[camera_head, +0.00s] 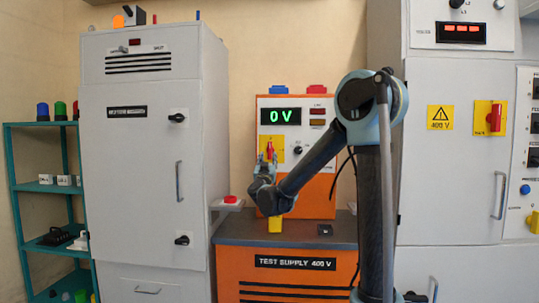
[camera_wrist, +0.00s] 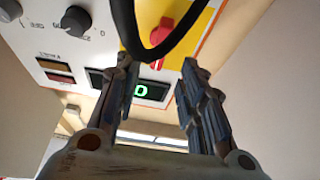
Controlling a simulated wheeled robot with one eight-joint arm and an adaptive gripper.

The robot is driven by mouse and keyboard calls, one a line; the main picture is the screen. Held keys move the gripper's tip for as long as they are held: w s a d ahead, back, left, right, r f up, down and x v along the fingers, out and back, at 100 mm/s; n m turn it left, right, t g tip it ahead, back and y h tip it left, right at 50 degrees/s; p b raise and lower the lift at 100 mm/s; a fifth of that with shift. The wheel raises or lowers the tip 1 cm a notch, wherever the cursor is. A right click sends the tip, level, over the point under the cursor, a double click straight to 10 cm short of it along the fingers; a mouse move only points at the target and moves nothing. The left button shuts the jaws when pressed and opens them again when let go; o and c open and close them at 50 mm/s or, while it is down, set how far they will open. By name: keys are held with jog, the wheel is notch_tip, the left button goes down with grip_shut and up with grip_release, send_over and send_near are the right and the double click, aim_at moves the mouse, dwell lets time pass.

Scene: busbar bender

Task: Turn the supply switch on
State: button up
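The supply switch is a red rotary handle (camera_head: 270,150) on a yellow plate on the orange and white test supply panel. Its handle looks about upright in the head view, and the panel's green display (camera_head: 280,116) reads 0 V. My gripper (camera_head: 266,178) is in front of the panel, just below the switch in the picture. In the wrist view, which is turned over, the switch (camera_wrist: 180,28) lies beyond the fingertips. My gripper (camera_wrist: 158,68) is open there, with nothing between its fingers. A black loop crosses in front of part of the switch and its plate.
The panel stands on a bench (camera_head: 230,232) labelled TEST SUPPLY 400 V, with a yellow object (camera_head: 275,224) on it below my gripper. A grey cabinet (camera_head: 140,150) stands left; another cabinet (camera_head: 455,185) with its own red switch (camera_head: 494,118) stands right. A dark knob (camera_wrist: 79,22) is near the supply switch.

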aim_at(270, 150)
jog(key=x, duration=0.8)
jog(key=shift+w+r, duration=0.15)
jog(key=shift+w, duration=0.2)
jog(key=c, duration=0.7)
